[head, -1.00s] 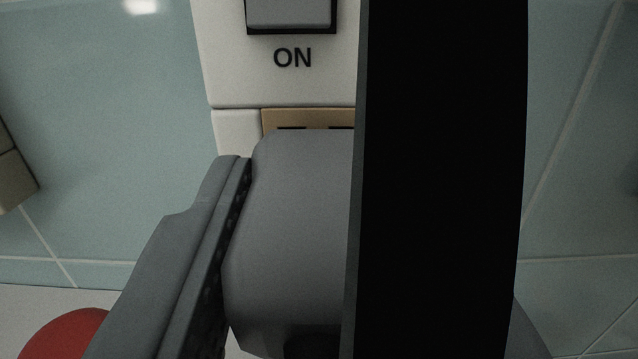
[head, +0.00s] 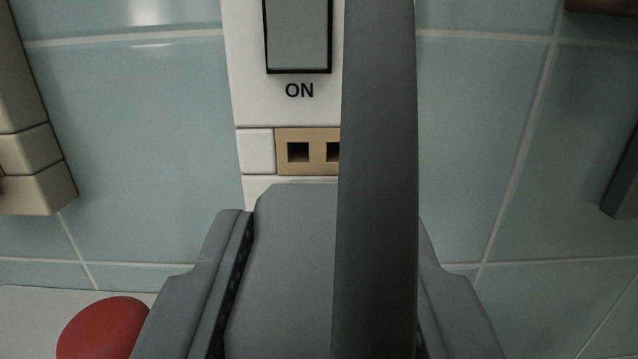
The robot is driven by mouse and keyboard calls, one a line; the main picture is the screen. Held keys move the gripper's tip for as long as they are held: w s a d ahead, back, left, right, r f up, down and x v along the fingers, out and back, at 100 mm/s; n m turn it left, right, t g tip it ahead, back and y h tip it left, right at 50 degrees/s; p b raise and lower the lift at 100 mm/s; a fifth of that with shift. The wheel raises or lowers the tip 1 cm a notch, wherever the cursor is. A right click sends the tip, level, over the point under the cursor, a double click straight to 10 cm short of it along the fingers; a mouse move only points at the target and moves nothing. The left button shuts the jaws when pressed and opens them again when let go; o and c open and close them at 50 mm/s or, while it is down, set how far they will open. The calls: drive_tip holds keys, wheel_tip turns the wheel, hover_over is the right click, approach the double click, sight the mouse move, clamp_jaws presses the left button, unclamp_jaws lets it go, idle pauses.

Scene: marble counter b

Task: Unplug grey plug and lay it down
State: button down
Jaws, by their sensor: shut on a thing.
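The grey plug (head: 283,270) sits between the fingers of my gripper (head: 325,285), which is shut on it. The plug is in the lower middle of the head view, in front of and below the tan socket (head: 312,166). The socket's two dark slots show, so the plug is out of it. A dark grey vertical strip (head: 378,180), which may be the plug's cord, hides the plug's right part and the socket's right end. The plug's lower end is cut off by the picture edge.
Above the socket is a grey switch (head: 299,35) marked ON on a white panel (head: 250,100). A red rounded thing (head: 105,328) lies on the pale counter (head: 50,300) at lower left. A beige fixture (head: 35,150) is at left, a dark one (head: 622,180) at right.

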drive_tip(key=shift+s+f, duration=0.1)
drive_tip(key=shift+s, duration=0.5)
drive_tip(key=shift+s, duration=0.1)
idle(0.3)
drive_tip(key=s, duration=0.6)
idle(0.8)
drive_tip(key=shift+g, duration=3.5)
drive_tip(key=shift+w, duration=0.2)
drive_tip(key=shift+f, duration=3)
